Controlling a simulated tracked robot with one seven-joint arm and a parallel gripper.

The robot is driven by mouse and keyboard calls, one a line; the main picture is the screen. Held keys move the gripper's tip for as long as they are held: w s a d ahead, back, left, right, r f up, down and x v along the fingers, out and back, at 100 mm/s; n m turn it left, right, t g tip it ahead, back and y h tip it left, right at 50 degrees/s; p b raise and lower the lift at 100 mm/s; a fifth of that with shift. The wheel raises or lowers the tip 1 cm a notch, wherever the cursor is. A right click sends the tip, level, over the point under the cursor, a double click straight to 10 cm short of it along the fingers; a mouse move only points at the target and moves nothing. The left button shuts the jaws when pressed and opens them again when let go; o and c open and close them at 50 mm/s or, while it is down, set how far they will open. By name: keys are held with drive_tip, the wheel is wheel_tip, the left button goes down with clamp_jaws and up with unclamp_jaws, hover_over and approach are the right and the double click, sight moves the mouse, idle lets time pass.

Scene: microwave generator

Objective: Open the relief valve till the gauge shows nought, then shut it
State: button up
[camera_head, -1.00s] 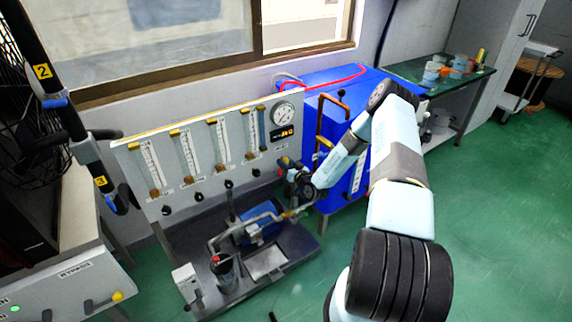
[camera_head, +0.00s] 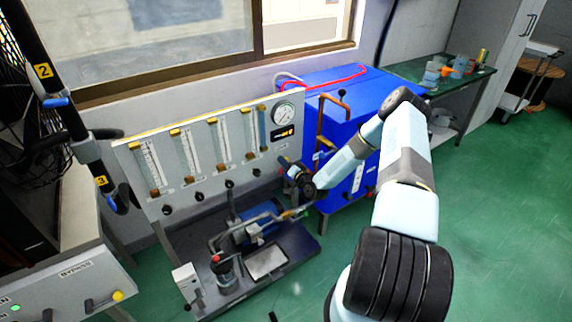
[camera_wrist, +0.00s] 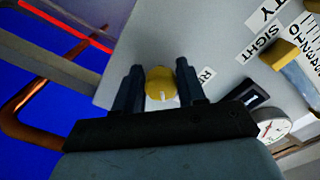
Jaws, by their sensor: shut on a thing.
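A yellow round knob (camera_wrist: 160,82) with a white mark sits on the pale panel in the wrist view, beside a label partly hidden that begins "RE". My gripper (camera_wrist: 160,76) has one finger on each side of the knob and is shut on it. The pressure gauge (camera_head: 284,113) is a white dial at the panel's upper right corner. It also shows, cut off and at a slant, in the wrist view (camera_wrist: 272,130), with a red needle; I cannot read its value. In the head view my gripper (camera_head: 284,163) is at the panel's right edge, and the knob is hidden there.
The panel (camera_head: 206,125) carries several flow tubes with small black knobs below. A pump (camera_head: 262,222) and pipes stand on the dark bench in front. A blue cabinet (camera_head: 340,100) with a copper pipe (camera_head: 322,122) stands close right of my gripper.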

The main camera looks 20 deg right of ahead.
drive_tip(key=m, duration=0.6)
drive_tip(key=shift+d, duration=0.25)
drive_tip(key=shift+c, duration=0.2)
drive_tip(key=shift+s+a+m, duration=0.1)
drive_tip(key=shift+a+m, duration=0.1)
drive_tip(key=shift+m, duration=1.1)
drive_tip(key=shift+a, duration=0.2)
drive_tip(key=o, duration=0.7)
drive_tip(key=shift+f, duration=0.1)
drive_tip(key=shift+c, duration=0.2)
drive_tip(key=o, duration=0.4)
drive_tip(key=shift+d, duration=0.15)
drive_tip(key=shift+c, duration=0.2)
drive_tip(key=v, duration=1.3)
drive_tip(key=shift+s, duration=0.3)
drive_tip(key=shift+d, duration=0.1)
